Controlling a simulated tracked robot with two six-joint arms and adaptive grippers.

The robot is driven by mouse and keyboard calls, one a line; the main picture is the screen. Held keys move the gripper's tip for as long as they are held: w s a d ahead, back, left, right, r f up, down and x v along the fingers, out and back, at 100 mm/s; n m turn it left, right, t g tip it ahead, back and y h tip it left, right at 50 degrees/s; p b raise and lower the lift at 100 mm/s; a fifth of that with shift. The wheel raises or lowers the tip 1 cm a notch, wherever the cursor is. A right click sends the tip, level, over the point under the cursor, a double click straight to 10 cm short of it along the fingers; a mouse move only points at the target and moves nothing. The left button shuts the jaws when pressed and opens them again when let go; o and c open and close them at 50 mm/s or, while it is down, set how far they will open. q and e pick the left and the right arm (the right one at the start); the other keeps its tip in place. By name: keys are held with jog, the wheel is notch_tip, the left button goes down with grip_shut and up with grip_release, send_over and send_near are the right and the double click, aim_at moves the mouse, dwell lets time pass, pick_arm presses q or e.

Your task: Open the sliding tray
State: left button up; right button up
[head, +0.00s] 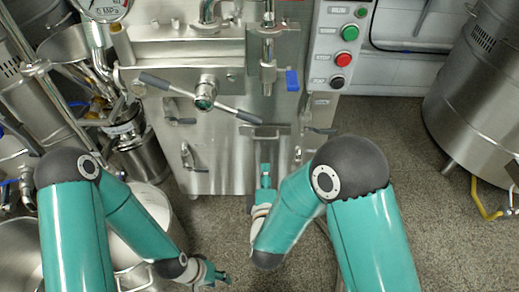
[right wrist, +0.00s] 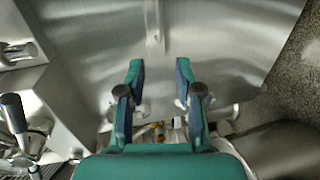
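A flat grey metal piece (head: 265,131), which looks like the sliding tray, sits on the front of the steel machine (head: 222,152), below the long lever. My right gripper (head: 265,171) is just below this piece in the head view. In the right wrist view its two fingers (right wrist: 159,75) are apart with nothing between them. A broad steel surface with a narrow raised strip (right wrist: 154,25) lies beyond the fingertips; I cannot tell whether they touch it. My left gripper (head: 221,277) is low in the head view, away from the machine, and its fingers are too small to judge.
A long bar lever with dark grips (head: 205,98) crosses the machine front above my right gripper. A button panel (head: 341,50) is at the upper right. A steel vessel (head: 472,95) stands at the right. Speckled floor (head: 400,165) is open between it and the machine.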

jog(key=b+x, duration=0.3)
jog(key=x, duration=1.3)
jog(key=shift+w+b, duration=0.3)
jog(key=shift+w, duration=0.05)
grip_shut()
